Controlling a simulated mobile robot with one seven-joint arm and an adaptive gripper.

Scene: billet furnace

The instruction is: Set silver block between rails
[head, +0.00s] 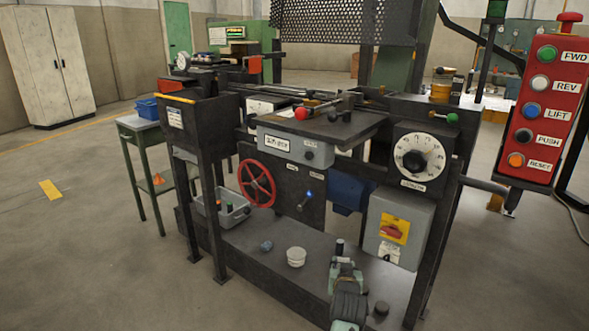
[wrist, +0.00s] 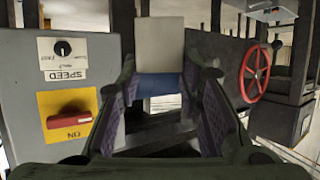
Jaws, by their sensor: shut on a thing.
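My gripper (wrist: 160,72) is closed on a pale silver block (wrist: 160,45), which shows between the fingertips in the wrist view and extends past them toward the top of the picture. In the head view my gripper (head: 345,270) is low at the front of the machine, over the lower shelf. The block cannot be made out there, probably hidden by the gripper. Dark bars that look like rails (head: 285,91) run along the machine's top, well above and behind my gripper. The space between them is hard to see from this angle.
A grey switch box (head: 398,230) stands close right of my gripper. A blue motor (head: 350,192) and red handwheel (head: 257,183) are behind it. A white cup (head: 296,257) and grey tray (head: 222,211) sit on the shelf. A red button panel (head: 543,105) hangs at right.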

